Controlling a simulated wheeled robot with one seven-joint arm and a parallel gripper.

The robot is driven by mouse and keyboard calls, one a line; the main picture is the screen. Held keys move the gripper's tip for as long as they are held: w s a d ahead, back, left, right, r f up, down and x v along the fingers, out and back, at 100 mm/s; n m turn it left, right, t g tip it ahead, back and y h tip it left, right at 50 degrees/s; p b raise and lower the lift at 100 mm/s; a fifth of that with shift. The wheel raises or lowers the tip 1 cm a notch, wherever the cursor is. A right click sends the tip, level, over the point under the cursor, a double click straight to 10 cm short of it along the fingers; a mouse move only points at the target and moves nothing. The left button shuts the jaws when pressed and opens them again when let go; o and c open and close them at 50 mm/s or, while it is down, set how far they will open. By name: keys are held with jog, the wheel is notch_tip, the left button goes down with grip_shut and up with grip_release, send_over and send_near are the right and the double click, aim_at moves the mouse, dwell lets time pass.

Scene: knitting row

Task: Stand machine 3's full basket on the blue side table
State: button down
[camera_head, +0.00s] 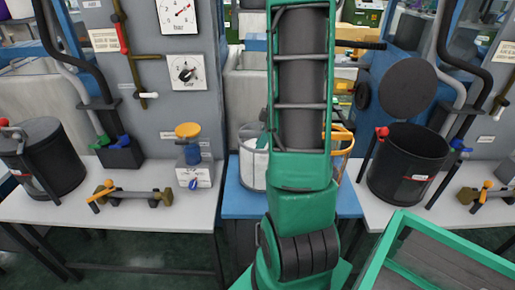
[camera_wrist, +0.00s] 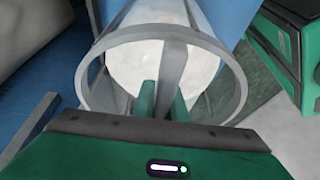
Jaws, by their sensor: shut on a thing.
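The blue side table (camera_head: 232,200) stands in the middle of the head view, between two white benches. My green arm covers much of it. A pale grey basket (camera_head: 252,172) shows left of my arm, at the table. In the wrist view, a basket with a grey rim (camera_wrist: 237,82) and white contents (camera_wrist: 130,68) fills the middle. My gripper (camera_wrist: 162,98) is shut on an upright grey bar of this basket. I cannot tell whether its base touches the table. An orange-rimmed basket (camera_head: 347,142) shows partly, right of my arm.
A black bin (camera_head: 405,165) stands on the right bench, and another (camera_head: 45,158) on the left bench. A blue-and-yellow device (camera_head: 188,155) stands near the table's left side. A green-framed box (camera_head: 435,255) is at the front right.

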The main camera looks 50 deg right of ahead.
jog(key=shift+f, duration=0.5)
jog(key=c, duration=1.8)
grip_release()
